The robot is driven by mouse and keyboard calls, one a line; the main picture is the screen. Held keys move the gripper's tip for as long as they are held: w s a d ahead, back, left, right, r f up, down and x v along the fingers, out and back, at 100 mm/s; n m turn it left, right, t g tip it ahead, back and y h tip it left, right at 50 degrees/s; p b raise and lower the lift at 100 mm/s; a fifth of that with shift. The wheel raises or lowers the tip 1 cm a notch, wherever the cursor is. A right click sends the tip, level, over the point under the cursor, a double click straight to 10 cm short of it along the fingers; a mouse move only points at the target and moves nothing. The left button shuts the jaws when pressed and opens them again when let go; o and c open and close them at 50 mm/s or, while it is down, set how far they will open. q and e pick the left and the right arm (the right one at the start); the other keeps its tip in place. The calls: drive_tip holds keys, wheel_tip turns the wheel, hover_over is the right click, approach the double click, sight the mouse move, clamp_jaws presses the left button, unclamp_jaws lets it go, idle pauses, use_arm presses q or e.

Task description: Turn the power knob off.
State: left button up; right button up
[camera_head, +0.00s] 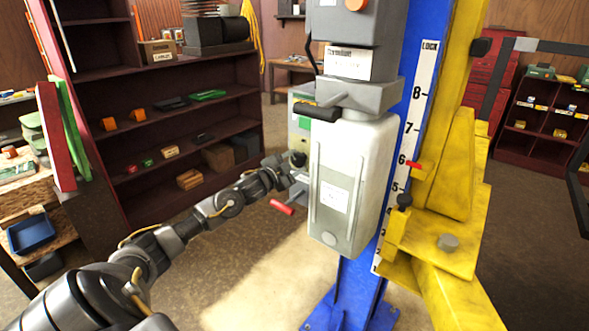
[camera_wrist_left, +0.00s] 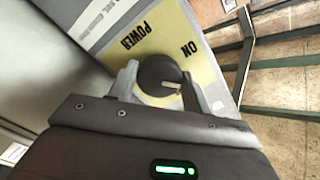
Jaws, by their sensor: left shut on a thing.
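The dark round power knob (camera_wrist_left: 158,74) sits on a yellow plate (camera_wrist_left: 190,45) printed with POWER and ON in the left wrist view. A pale pointer mark shows on the knob's lower right, away from the ON print. My left gripper (camera_head: 296,166) is at the left side of the grey and white power unit (camera_head: 350,180) in the head view. In the wrist view its two fingers stand on either side of the knob, shut on it. The knob is hidden in the head view. My right gripper is in neither view.
The blue lift post (camera_head: 360,285) carries a height scale (camera_head: 417,100) and a yellow carriage (camera_head: 450,240). A red handle (camera_head: 282,207) sticks out below my left gripper. A dark red shelf (camera_head: 170,120) stands behind my left arm. Open floor (camera_head: 260,260) lies below.

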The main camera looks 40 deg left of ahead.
use_arm(q)
drive_tip(key=m+b, duration=0.4)
drive_tip(key=m, duration=0.1)
drive_tip(key=shift+f, duration=0.1)
drive_tip(key=shift+m+b, duration=0.8)
drive_tip(key=shift+m, duration=0.3)
drive_tip(key=shift+r+m+b, duration=0.2)
drive_tip(key=shift+m+b, duration=0.15)
drive_tip(key=shift+m, duration=0.05)
drive_tip(key=o, duration=0.9)
drive_tip(key=shift+o, duration=0.2)
